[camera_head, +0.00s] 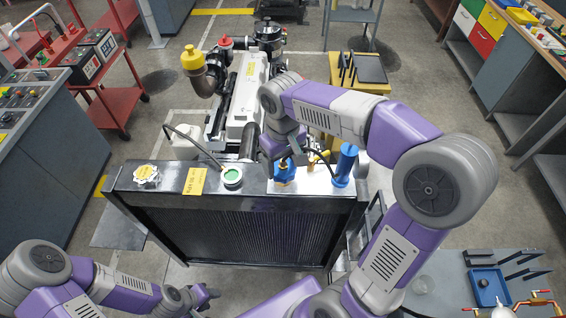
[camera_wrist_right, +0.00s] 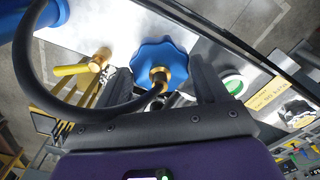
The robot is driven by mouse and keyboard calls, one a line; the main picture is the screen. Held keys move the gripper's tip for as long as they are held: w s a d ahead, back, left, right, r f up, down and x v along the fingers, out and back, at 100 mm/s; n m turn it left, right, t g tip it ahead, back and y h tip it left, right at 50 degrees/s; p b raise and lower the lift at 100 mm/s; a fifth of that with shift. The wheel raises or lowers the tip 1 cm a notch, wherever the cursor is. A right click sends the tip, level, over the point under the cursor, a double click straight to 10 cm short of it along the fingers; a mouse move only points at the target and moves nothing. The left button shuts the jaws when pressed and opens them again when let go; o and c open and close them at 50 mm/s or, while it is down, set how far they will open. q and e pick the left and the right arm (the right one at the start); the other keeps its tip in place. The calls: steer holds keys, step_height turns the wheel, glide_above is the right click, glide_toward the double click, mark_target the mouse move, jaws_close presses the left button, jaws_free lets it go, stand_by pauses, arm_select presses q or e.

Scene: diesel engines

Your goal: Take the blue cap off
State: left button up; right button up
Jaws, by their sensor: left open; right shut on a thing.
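The blue cap (camera_head: 284,174) sits on top of the radiator's silver plate in the head view, partly hidden by my right gripper (camera_head: 273,160). In the right wrist view the blue cap (camera_wrist_right: 165,55) is lobed, with a brass fitting (camera_wrist_right: 160,74) at its middle. The right gripper's dark fingers (camera_wrist_right: 163,82) lie on either side of the cap and are shut on it. Whether the cap is clear of its seat cannot be told. My left gripper (camera_head: 207,296) is open and empty, low in front of the radiator.
The radiator (camera_head: 240,232) carries a green-and-white filler opening (camera_head: 232,177), a yellow tag (camera_head: 195,181) and a white scalloped cap (camera_head: 146,175). A blue cylinder (camera_head: 346,163) with a black hose (camera_wrist_right: 38,85) stands close beside the blue cap. The engine (camera_head: 246,95) is behind.

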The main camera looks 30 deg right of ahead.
mark_target(283, 161)
steer(key=shift+r, duration=2.15)
